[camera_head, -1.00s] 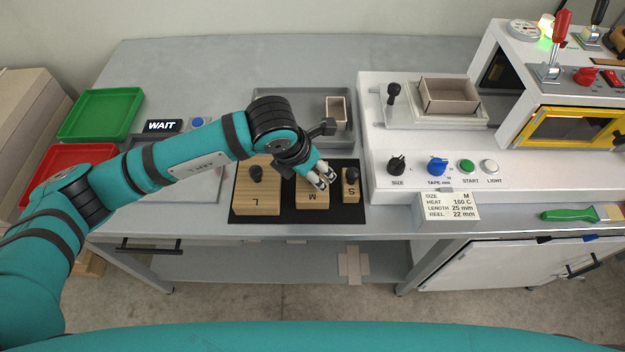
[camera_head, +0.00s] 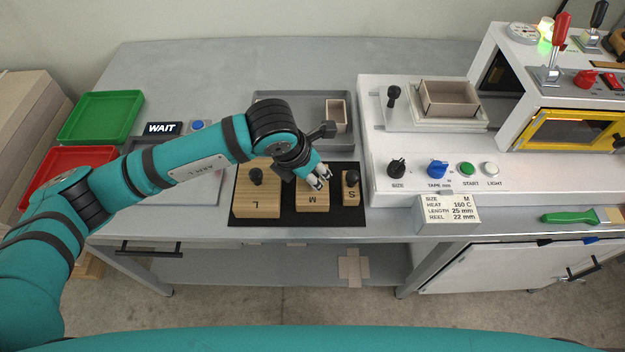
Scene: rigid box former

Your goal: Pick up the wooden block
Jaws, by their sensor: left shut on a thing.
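Three wooden blocks lie on a black mat (camera_head: 290,219) at the table's front: a large block marked L (camera_head: 258,203), a middle block marked M (camera_head: 313,203), and a small block marked S (camera_head: 350,195). Blocks L and S show black knobs. My left gripper (camera_head: 320,180) is over the back part of block M, with its fingers shut. Block M's knob is hidden at the fingers, where the grip is. Block M appears flat on the mat; I cannot make out a gap under it. My right gripper is not in view.
A grey tray (camera_head: 270,96) holding a small open box (camera_head: 336,115) lies behind the blocks. The white machine (camera_head: 385,185) stands close on the right. A green tray (camera_head: 100,118) and a red tray (camera_head: 68,165) are at the left.

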